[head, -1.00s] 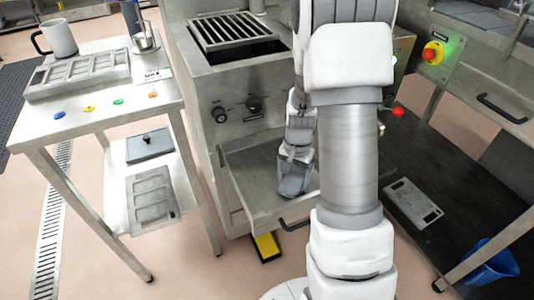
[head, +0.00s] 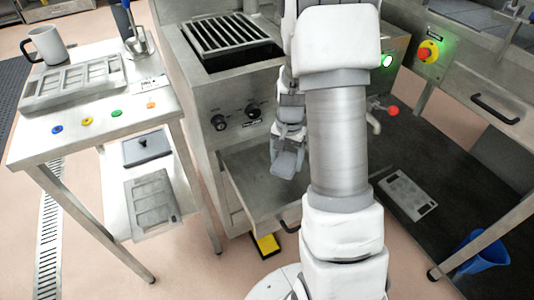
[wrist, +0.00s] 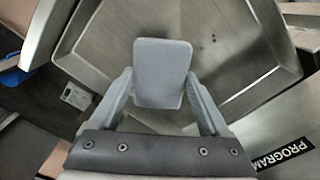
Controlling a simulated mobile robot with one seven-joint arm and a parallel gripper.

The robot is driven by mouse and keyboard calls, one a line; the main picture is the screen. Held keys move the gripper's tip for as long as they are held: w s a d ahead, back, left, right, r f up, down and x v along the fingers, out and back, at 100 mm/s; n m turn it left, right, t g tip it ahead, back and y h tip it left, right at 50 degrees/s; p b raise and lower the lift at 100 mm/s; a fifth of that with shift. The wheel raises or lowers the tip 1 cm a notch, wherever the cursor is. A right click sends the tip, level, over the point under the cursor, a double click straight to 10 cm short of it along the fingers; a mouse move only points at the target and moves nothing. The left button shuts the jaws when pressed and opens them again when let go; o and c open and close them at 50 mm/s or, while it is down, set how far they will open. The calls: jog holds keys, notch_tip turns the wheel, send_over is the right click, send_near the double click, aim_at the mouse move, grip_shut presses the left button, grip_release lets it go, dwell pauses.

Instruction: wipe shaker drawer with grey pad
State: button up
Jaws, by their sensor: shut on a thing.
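The shaker drawer (head: 243,180) is pulled open at the front of the steel machine, a shallow metal tray with a dark handle (head: 291,226). My gripper (head: 288,140) is over the drawer's right part and shut on the grey pad (head: 285,163). In the wrist view, the flat grey pad (wrist: 163,75) sits between the two fingers of my gripper (wrist: 162,95). The drawer's bare metal floor (wrist: 235,45) lies beyond it, with a few small dark marks and a thin dark line to the right. Whether the pad touches the floor I cannot tell. My arm hides the drawer's right side.
A steel table (head: 95,130) at left holds a mug (head: 48,45), a mould tray (head: 75,82) and coloured buttons. Its lower shelf carries a dark lidded box (head: 147,146) and another mould. A yellow pedal (head: 266,245) is below the drawer. A blue bucket (head: 482,252) stands at right.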

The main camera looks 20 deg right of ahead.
aim_at(286, 161)
jog(key=shift+r+p, duration=0.95)
jog(key=shift+r, duration=0.6)
